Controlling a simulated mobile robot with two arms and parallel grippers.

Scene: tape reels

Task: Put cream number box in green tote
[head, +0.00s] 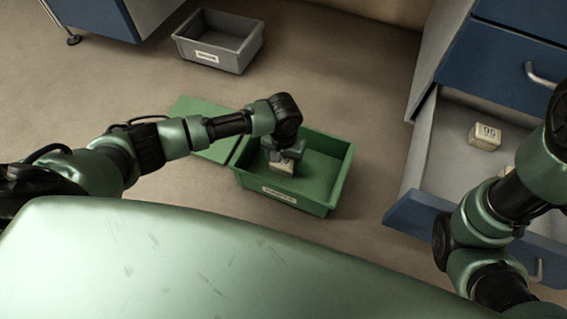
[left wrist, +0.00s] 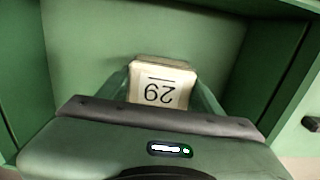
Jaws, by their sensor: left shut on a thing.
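The green tote (head: 338,185) stands open on the floor in the middle of the head view. My left gripper (head: 283,160) reaches down into it and is shut on a cream number box (head: 281,168). In the left wrist view the cream number box (left wrist: 160,84) sits between the fingers, with a black number upside down on its face, seemingly 29. The green tote's floor and walls (left wrist: 280,60) surround it there. I cannot tell whether the box touches the tote floor. My right arm shows at the right, but its gripper is not visible.
An open drawer (head: 445,150) at the right holds another cream number box (head: 485,136) and a partly hidden one (head: 505,171). A grey tote (head: 218,48) stands at the back left. A flat green panel (head: 200,110) adjoins the green tote's left side. Floor between them is clear.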

